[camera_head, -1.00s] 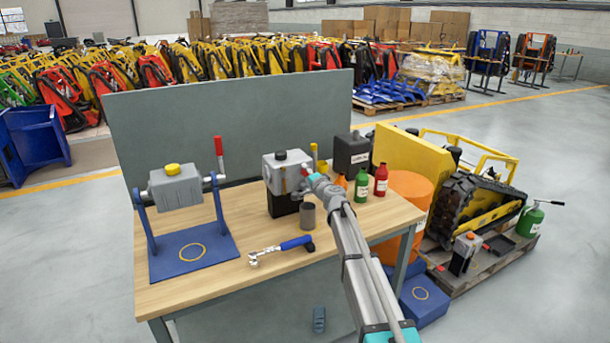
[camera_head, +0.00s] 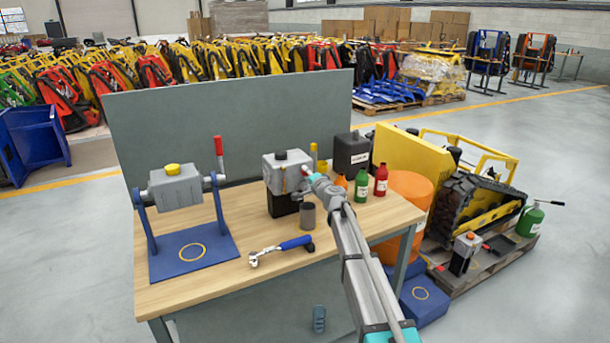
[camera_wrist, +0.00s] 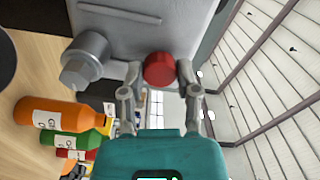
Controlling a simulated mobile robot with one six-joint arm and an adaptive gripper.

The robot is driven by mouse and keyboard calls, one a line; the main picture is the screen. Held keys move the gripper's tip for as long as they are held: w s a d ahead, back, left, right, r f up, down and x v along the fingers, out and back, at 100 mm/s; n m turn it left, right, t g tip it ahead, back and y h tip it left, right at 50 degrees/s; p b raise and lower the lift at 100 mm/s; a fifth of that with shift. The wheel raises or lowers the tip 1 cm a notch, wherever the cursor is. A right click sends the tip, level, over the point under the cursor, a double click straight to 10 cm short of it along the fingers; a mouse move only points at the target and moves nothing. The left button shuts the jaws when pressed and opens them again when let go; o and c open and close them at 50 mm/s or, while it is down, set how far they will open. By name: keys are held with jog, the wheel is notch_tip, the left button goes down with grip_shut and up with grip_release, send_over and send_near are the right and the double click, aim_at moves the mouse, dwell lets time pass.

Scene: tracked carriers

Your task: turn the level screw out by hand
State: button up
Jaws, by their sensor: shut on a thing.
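A grey gearbox (camera_head: 279,173) with a black lower part stands on the workbench (camera_head: 190,283) in the head view. In the wrist view its grey face (camera_wrist: 130,38) fills the top. A round red screw head (camera_wrist: 159,69) sits on that face and also shows small in the head view (camera_head: 305,168). My gripper (camera_wrist: 160,74) has one finger on each side of the red head and is shut on it. A larger grey hex plug (camera_wrist: 82,66) is left of it. The screw's thread is hidden.
Orange, green (camera_head: 361,187) and red (camera_head: 381,180) bottles stand right of my gripper. A blue stand (camera_head: 193,251) holds another grey gearbox at left.

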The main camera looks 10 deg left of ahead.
jog(key=n, duration=0.3)
jog(key=shift+n, duration=0.4)
jog(key=n, duration=0.3)
jog(key=shift+n, duration=1.4)
jog(key=shift+n, duration=0.7)
jog(key=n, duration=0.3)
jog(key=shift+n, duration=2.7)
jog(key=shift+n, duration=0.3)
